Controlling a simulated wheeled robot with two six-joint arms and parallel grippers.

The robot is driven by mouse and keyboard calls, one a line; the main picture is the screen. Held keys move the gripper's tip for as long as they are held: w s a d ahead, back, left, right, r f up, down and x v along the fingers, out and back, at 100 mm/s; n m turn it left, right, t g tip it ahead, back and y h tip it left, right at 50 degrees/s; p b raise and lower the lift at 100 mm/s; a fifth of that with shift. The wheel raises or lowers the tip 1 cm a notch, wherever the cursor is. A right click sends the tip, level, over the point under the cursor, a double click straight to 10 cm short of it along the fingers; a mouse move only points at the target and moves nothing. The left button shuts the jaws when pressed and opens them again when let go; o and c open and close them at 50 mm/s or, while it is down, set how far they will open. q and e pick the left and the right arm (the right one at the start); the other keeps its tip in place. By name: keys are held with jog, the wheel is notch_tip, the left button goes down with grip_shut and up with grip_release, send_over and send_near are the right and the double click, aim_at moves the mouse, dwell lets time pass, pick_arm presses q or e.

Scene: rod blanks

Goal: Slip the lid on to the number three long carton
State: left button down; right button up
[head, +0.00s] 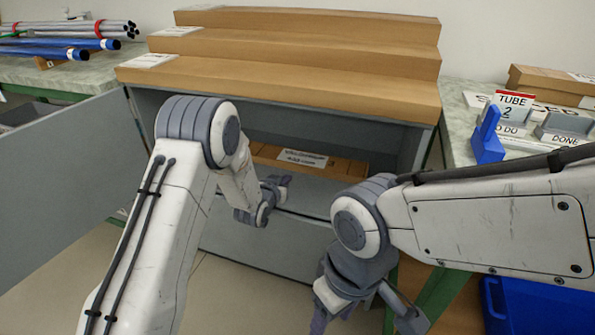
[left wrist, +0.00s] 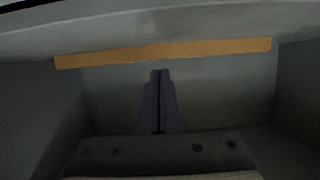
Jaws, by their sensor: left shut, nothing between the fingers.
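Three long brown cardboard cartons or lids form steps on top of the grey cabinet: the back one (head: 310,22), the middle one (head: 300,52) and the front one (head: 290,88). My right gripper (head: 362,318) hangs low, partly cut off.
The grey cabinet (head: 412,150) has an open door (head: 60,170) at left. Pipes (head: 65,45) lie on the left bench. The right bench has a "TUBE 2" sign (head: 513,103), a blue holder (head: 488,138) and a brown carton (head: 550,85). A blue bin (head: 540,310) stands lower right.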

aim_at(298, 165)
pick_arm(q)
jog(key=w+d+b, duration=0.1)
jog(key=w, duration=0.2)
jog(key=w+d+b, duration=0.1)
jog(key=w, duration=0.3)
jog(key=w+d+b, duration=0.1)
jog(key=w+b, duration=0.1)
jog(key=w, duration=0.2)
jog(key=shift+w+d+f, duration=0.1)
jog(key=shift+w+d, duration=0.05)
jog(key=shift+d, duration=0.2)
jog(key=shift+f+b, duration=0.35)
jog(key=shift+b, duration=0.15)
jog(key=shift+f, duration=0.4)
